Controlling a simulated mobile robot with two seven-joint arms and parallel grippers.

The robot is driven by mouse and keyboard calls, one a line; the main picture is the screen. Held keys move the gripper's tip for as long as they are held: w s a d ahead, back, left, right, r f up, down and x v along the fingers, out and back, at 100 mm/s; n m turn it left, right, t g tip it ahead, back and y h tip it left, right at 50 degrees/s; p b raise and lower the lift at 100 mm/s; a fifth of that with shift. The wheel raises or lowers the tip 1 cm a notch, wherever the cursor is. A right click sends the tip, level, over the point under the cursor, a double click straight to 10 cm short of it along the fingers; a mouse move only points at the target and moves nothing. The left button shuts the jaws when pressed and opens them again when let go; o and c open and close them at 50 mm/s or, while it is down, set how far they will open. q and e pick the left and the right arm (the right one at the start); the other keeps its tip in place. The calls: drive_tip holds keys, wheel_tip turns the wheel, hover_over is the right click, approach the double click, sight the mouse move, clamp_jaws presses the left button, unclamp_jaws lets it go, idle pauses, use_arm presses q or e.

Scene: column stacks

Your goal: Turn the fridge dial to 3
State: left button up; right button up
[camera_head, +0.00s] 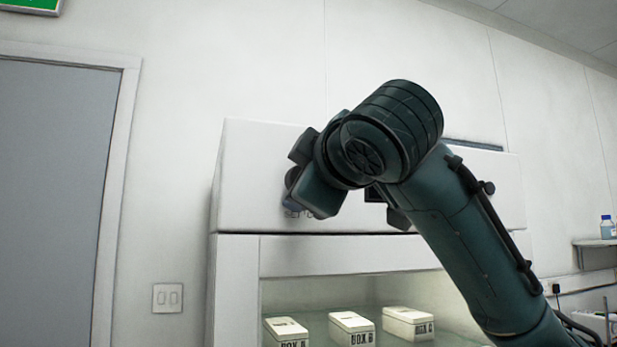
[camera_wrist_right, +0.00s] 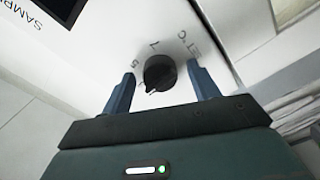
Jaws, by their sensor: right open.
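The fridge dial (camera_wrist_right: 160,72) is a round black knob on a white panel in the right wrist view. The figures 7 and 5 and a "SET °C" label are printed around it. A small pale mark shows at the knob's lower left edge; the figure there is too small to read. My right gripper (camera_wrist_right: 161,70) is open, its two blue fingers on either side of the dial, with gaps visible. In the head view my right arm covers the dial on the fridge's upper panel (camera_head: 250,180). My left gripper is not in view.
Below the panel, the lit fridge interior holds white lidded boxes, including box B (camera_head: 352,328) and box C (camera_head: 408,322). A grey door (camera_head: 50,200) stands at the left. A shelf (camera_head: 597,242) with a bottle is at the far right.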

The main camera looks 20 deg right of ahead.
use_arm(q)
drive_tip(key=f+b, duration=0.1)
drive_tip(key=b, duration=0.3)
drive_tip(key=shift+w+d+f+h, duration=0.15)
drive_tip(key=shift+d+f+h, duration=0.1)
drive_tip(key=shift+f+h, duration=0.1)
use_arm(e)
drive_tip(key=s, duration=1.3)
drive_tip(key=shift+d, duration=0.2)
